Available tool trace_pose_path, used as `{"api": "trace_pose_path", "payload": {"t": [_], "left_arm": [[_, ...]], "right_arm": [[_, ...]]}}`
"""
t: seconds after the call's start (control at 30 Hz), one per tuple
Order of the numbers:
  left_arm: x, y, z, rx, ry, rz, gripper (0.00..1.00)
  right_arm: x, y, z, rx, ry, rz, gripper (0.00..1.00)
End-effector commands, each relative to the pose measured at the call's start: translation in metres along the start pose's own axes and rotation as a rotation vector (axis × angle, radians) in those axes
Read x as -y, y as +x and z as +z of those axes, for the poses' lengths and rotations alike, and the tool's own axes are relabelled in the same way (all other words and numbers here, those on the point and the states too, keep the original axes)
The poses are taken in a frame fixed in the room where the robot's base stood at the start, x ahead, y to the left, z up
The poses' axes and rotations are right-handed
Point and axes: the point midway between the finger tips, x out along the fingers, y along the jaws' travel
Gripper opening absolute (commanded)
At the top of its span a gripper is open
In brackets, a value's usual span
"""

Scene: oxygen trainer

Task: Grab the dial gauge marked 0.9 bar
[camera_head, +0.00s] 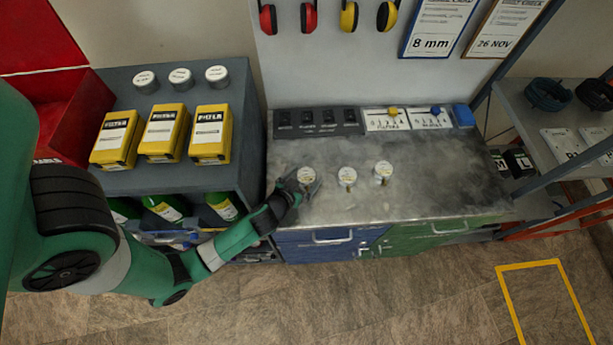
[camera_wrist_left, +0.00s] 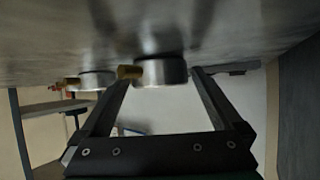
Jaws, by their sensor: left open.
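Three small round dial gauges with white faces stand on the grey worktop: a left gauge (camera_head: 306,175), a middle gauge (camera_head: 347,177) and a right gauge (camera_head: 383,170). Their markings are too small to read, so I cannot tell which says 0.9 bar. My left gripper (camera_head: 303,184) is open at the left gauge, its fingers on either side of it. In the left wrist view, a metal gauge (camera_wrist_left: 162,72) with a brass stem shows between the open fingertips (camera_wrist_left: 162,82). A second gauge (camera_wrist_left: 96,80) is beyond the fingers. My right gripper is not in view.
The worktop (camera_head: 440,185) is clear to the right of the gauges. Dark blocks (camera_head: 318,122) and white panels (camera_head: 408,118) line its back. A shelf (camera_head: 236,105) with yellow filter boxes (camera_head: 164,131) stands left. A metal rack (camera_head: 520,110) stands right.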

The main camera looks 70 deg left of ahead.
Motion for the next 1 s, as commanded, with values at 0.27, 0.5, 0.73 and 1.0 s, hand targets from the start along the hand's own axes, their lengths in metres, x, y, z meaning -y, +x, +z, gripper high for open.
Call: {"api": "trace_pose_path", "payload": {"t": [0.27,0.5,0.73,1.0], "left_arm": [[0.0,-0.001,0.0,0.0,0.0,0.0,0.69],[0.0,-0.001,0.0,0.0,0.0,0.001,0.26],[0.0,-0.001,-0.001,-0.001,0.0,0.001,0.11],[-0.002,-0.008,-0.014,-0.002,0.001,0.004,0.11]], "right_arm": [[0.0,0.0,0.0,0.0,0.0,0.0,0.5],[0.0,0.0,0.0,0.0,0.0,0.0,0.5],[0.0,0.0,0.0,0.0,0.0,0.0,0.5],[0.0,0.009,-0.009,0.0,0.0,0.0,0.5]]}}
